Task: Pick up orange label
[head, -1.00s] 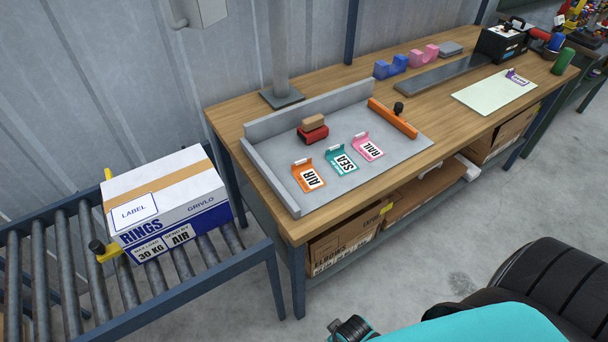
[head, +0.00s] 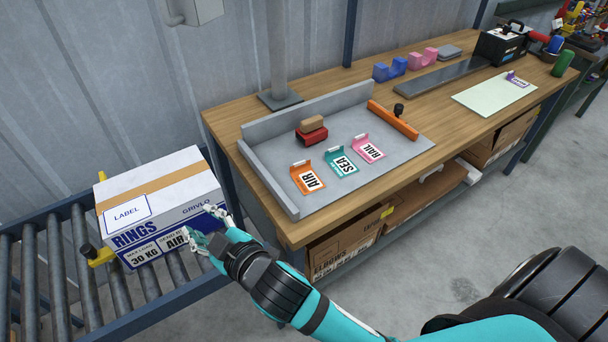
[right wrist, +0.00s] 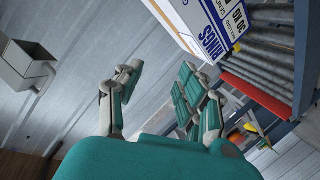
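The orange label (head: 307,178), marked AIR, lies on the grey tray (head: 378,161) on the workbench. A teal SEA label (head: 341,163) and a pink RAIL label (head: 368,149) lie to its right. My right gripper (head: 212,232) is open and empty, in front of the white box's right side, left of and below the orange label. It also shows in the right wrist view (right wrist: 165,85), its fingers spread apart. My left gripper is not in view.
The white box (head: 165,231) marked RINGS stands on the roller conveyor (head: 62,285). A red block (head: 312,135) and an orange bar (head: 393,119) are on the tray. Cardboard boxes (head: 345,241) fill the shelf below. Blue and pink holders (head: 424,57) stand behind.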

